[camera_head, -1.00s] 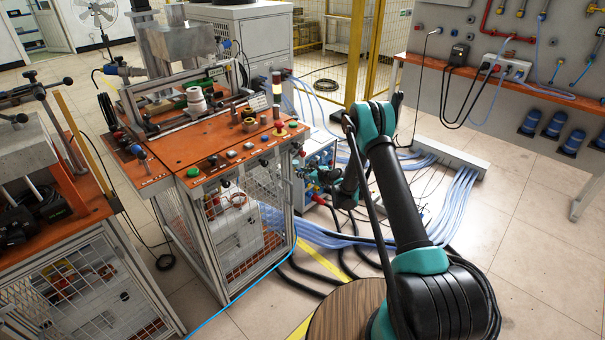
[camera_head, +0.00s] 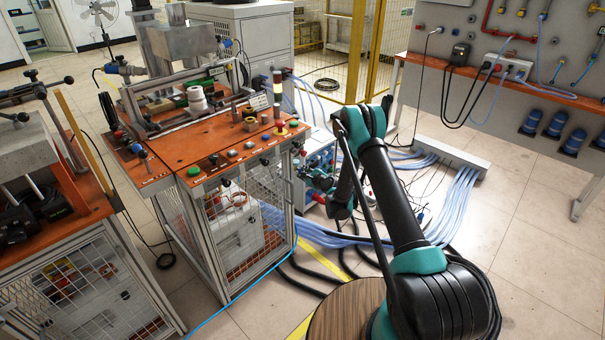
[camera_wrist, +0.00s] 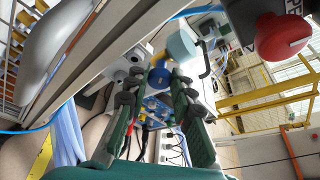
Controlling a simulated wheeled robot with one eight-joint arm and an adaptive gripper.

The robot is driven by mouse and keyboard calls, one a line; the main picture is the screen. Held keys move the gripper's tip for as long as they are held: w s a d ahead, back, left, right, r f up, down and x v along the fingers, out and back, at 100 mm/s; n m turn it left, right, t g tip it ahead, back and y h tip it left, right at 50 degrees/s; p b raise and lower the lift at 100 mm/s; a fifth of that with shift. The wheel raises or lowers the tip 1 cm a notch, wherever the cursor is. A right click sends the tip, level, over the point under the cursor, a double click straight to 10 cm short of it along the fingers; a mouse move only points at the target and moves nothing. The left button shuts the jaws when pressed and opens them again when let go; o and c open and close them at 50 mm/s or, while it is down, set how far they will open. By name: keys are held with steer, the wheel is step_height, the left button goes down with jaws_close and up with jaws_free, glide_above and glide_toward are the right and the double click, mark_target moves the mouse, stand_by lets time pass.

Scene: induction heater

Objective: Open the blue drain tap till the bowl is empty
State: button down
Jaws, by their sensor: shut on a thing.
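The blue tap (camera_wrist: 159,77) shows in the wrist view as a rounded blue knob below a short yellow part, between the fingertips. My gripper (camera_wrist: 155,86) has its green and black fingers on either side of the knob and is shut on it; the exact contact is hard to see. In the head view my gripper (camera_head: 318,180) is low beside the right front of the orange-topped bench (camera_head: 170,182), and the tap is hidden there. I cannot make out the bowl or its contents in either view.
A large red button (camera_wrist: 283,38) is at the upper right of the wrist view. A pale blue cylinder (camera_wrist: 182,46) is close above the fingers. Blue hoses (camera_head: 455,205) and black cables run over the floor. A yellow fence (camera_head: 365,50) stands behind.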

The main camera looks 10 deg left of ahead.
steer(key=c, duration=1.3)
jaws_free()
